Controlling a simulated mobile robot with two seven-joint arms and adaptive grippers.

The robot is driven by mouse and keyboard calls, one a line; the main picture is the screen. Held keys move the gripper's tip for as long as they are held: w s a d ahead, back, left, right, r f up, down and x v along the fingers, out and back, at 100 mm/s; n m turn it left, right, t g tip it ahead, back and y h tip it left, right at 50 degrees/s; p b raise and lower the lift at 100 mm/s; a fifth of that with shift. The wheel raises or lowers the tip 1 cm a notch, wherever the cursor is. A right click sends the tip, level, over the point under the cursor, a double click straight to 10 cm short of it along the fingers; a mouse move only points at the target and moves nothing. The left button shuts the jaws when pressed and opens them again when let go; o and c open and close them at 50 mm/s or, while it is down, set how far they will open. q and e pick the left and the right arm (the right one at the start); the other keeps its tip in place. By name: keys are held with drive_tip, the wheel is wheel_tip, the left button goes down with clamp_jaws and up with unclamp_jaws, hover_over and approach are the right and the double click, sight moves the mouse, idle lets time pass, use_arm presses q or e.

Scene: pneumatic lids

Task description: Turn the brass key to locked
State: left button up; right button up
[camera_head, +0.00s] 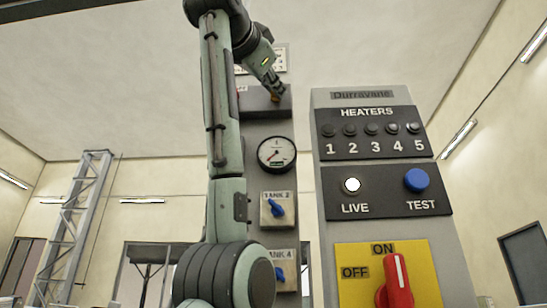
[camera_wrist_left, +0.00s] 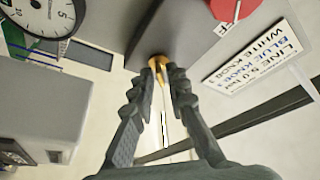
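The brass key (camera_wrist_left: 159,60) sits in the underside of a grey box in the left wrist view. My left gripper (camera_wrist_left: 161,72) has its two fingertips close together on either side of the key, apparently touching it. In the head view my left gripper (camera_head: 276,92) reaches the dark grey box (camera_head: 258,100) at the top of the narrow panel, and a small brass spot shows at its tips. The key's lock markings are not readable in either view. My right gripper is not in view.
Below the box are a round gauge (camera_head: 277,154) and blue tank knobs (camera_head: 277,208). A heater panel (camera_head: 367,133) with a red switch (camera_head: 397,283) stands to the right. The wrist view shows a red round part (camera_wrist_left: 238,8) and a printed label (camera_wrist_left: 250,58) near the key.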

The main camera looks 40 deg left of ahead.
use_arm(q)
drive_tip(key=shift+o, duration=0.6)
drive_tip(key=v, duration=1.2)
drive_tip(key=shift+f, duration=0.1)
